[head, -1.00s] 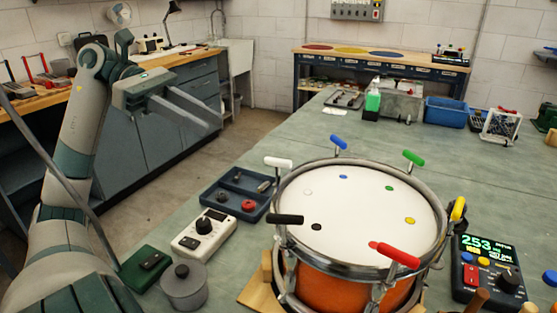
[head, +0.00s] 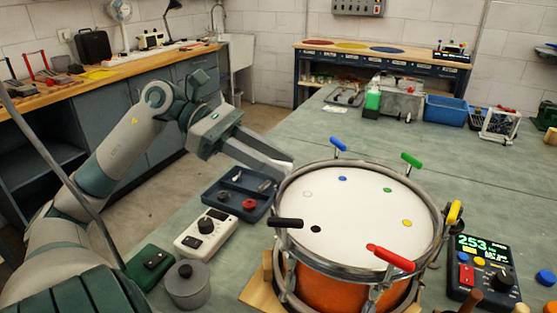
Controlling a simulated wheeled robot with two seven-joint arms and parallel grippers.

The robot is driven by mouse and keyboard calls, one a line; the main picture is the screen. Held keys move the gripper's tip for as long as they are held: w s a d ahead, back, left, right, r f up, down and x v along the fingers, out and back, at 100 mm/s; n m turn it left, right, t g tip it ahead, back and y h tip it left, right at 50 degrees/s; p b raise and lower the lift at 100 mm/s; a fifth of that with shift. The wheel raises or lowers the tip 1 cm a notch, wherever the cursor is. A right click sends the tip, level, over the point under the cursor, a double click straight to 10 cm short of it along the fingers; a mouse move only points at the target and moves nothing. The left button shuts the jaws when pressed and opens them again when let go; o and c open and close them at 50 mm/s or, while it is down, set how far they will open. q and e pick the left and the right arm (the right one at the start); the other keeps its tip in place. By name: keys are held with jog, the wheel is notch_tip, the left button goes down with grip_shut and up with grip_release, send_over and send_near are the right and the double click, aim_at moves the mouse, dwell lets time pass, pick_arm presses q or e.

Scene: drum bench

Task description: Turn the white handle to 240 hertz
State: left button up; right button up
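The orange drum (head: 330,292) with a white head and metal rim stands on the bench. Coloured handles ring it: blue (head: 338,144), green (head: 411,160), yellow (head: 454,212), red (head: 391,258) and black (head: 285,222). The tuner (head: 480,268) at the right reads 253 in green digits. My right gripper is not in view.
Left of the drum are a blue-grey tray (head: 238,194) with small parts, a white box with a black knob (head: 206,233), a green box (head: 149,267) and a grey lidded pot (head: 187,287).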

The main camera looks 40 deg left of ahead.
pick_arm(q)
jog(key=shift+w+d+f, duration=0.25)
jog(key=shift+d+f, duration=0.05)
jog(key=shift+d, duration=0.2)
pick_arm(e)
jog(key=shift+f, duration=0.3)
pick_arm(q)
jog(key=shift+c, duration=0.7)
grip_shut()
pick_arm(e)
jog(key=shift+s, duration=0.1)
